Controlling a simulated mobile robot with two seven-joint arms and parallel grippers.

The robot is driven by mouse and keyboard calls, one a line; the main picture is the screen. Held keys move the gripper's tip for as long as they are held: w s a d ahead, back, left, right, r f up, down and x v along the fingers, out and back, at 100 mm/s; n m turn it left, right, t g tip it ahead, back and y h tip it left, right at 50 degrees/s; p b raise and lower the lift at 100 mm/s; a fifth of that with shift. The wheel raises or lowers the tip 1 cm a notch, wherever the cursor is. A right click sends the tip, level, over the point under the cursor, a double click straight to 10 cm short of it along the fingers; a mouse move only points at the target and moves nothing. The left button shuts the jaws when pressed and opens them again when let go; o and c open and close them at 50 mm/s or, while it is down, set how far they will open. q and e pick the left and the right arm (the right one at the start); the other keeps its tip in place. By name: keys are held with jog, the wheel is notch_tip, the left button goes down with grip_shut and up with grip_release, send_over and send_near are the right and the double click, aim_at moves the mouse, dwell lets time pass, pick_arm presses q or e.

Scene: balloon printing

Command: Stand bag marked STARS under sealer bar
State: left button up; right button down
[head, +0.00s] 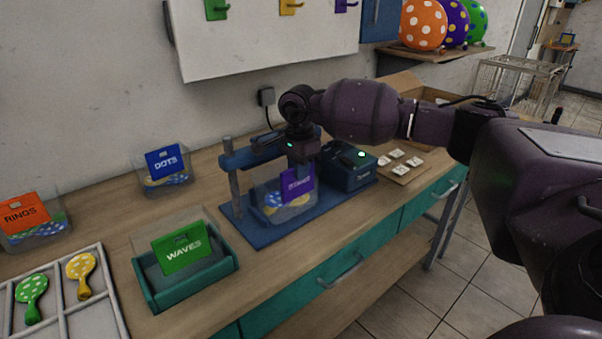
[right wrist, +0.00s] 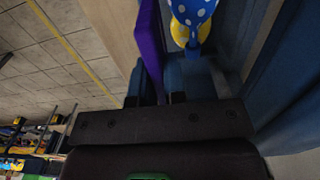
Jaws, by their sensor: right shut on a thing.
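A clear bag (head: 270,212) with a purple card (head: 297,184) stands on the blue base of the sealer; the lettering on the card is small but looks like STARS. The sealer bar (head: 243,158) is above and behind the bag, held between posts. My right gripper (head: 302,163) reaches down from above and is shut at the top of the purple card. In the right wrist view the purple card (right wrist: 150,50) is at the fingers, with blue and yellow dotted balloons (right wrist: 192,15) beside it. My left gripper is not in view.
The sealer's blue box (head: 350,177) with a green light stands to the right of the bag. A WAVES bag (head: 182,250) stands in a teal holder in front left. DOTS (head: 166,162) and RINGS (head: 25,213) bags stand left. A divided tray (head: 60,275) holds balloons.

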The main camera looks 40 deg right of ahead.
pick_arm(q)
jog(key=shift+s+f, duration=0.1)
pick_arm(e)
jog(key=c, duration=1.1)
grip_release()
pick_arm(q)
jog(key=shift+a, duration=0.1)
pick_arm(e)
jog(key=shift+s+r+p, duration=0.25)
jog(key=shift+r+p, duration=0.25)
jog(key=shift+r, duration=0.4)
pick_arm(q)
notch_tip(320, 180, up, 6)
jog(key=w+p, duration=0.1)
jog(key=p, duration=0.2)
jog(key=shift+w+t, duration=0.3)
pick_arm(e)
jog(key=r, duration=0.1)
jog(key=s+r, duration=0.1)
jog(key=r, duration=0.1)
jog(key=s+r, duration=0.1)
jog(key=r, duration=0.1)
jog(key=shift+s+r, duration=0.1)
jog(key=shift+s, duration=0.15)
jog(key=shift+d, duration=0.1)
